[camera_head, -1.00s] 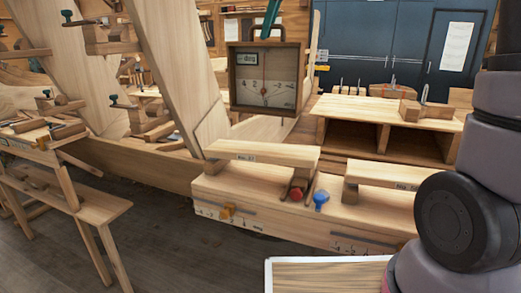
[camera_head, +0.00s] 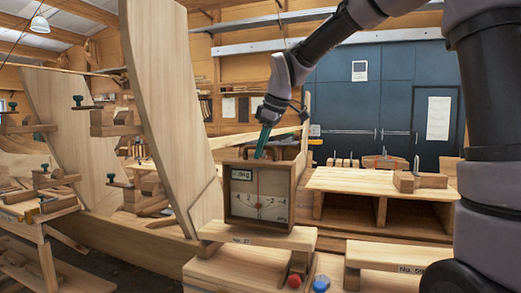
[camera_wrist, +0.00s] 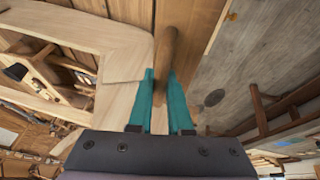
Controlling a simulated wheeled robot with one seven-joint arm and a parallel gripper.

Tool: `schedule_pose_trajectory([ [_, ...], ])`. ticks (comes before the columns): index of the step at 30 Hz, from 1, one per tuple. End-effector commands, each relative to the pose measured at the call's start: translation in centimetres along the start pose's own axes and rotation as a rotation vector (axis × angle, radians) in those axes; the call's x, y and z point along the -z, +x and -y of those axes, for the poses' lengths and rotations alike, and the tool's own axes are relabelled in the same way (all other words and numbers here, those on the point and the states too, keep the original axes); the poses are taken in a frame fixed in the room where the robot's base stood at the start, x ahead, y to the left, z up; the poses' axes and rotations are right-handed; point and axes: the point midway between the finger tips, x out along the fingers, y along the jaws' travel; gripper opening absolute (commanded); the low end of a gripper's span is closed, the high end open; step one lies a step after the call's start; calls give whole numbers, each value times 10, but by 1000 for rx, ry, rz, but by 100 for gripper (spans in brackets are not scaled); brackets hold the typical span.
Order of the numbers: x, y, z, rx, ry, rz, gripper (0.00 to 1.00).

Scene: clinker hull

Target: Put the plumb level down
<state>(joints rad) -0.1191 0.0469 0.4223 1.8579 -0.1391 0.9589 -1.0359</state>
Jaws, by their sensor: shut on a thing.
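The plumb level (camera_head: 258,197) is a dark-framed wooden box with a pale dial, a near-vertical needle and a top handle. It is upright in the head view, with its base at the pale plank (camera_head: 285,240) marked with a "No." label. I cannot tell whether it touches the plank. My gripper (camera_head: 261,152) comes from above, its teal fingers shut on the level's handle. In the wrist view the fingers (camera_wrist: 160,78) close around the brown rounded handle (camera_wrist: 166,45). The level's back is hidden in the head view.
Red (camera_head: 294,282) and blue (camera_head: 320,284) knobs sit below the plank. A second labelled plank (camera_head: 390,256) is to the right. A tall upright board (camera_head: 165,110) stands close left of the level. An open-fronted bench (camera_head: 385,183) is behind, right.

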Motion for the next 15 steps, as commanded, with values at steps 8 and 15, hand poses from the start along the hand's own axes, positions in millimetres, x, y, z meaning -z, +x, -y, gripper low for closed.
schedule_pose_trajectory([
  [8, -2, 4, 1, 0, -1, 0, 0],
  [15, -3, 7, 1, 0, -1, 1, 47],
])
